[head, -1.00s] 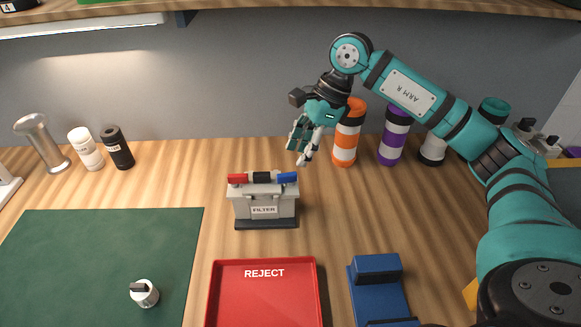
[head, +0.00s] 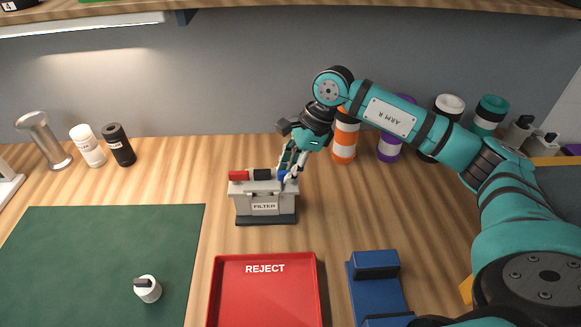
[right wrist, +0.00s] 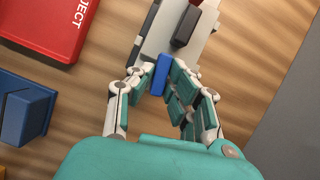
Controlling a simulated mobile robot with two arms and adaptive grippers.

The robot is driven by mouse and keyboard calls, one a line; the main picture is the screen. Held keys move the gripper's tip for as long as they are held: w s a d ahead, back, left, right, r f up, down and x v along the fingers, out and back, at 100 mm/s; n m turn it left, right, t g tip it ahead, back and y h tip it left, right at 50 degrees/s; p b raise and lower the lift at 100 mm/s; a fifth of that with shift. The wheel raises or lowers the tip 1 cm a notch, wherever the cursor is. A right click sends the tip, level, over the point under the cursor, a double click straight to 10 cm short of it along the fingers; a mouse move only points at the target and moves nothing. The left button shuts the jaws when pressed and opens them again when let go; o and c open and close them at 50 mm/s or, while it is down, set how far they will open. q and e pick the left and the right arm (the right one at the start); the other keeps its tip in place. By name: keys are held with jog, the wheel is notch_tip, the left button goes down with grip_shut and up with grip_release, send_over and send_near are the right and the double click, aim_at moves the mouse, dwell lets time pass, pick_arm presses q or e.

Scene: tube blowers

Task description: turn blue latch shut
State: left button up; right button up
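The grey filter box (head: 265,202) stands on the wooden bench, with a red latch (head: 238,175), a black middle piece (head: 262,174) and the blue latch (head: 283,175) in a row on top. My right gripper (head: 287,170) is at the blue latch, partly covering it in the head view. In the right wrist view the blue latch (right wrist: 160,74) lies between the spread fingers of my right gripper (right wrist: 160,82). The fingers are open, and I cannot tell if one touches the latch. My left gripper is not in view.
A red REJECT tray (head: 265,285) and a blue block stand (head: 377,285) are in front of the filter box. A green mat (head: 90,255) with a small white knob piece (head: 148,289) is at left. Striped bottles (head: 344,145) stand behind my right arm.

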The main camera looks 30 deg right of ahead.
grip_shut()
jog(key=shift+f+m+t+b, duration=0.3)
jog(key=shift+m+b, duration=0.3)
jog(key=shift+b, duration=0.35)
jog(key=shift+r+m+b, duration=0.25)
jog(key=shift+m+b, duration=0.1)
jog(key=shift+m, duration=0.05)
jog(key=shift+r, duration=0.1)
jog(key=o, duration=0.7)
grip_release()
jog(key=v, duration=1.2)
jog(key=shift+s+a, duration=0.1)
jog(key=shift+a, duration=0.1)
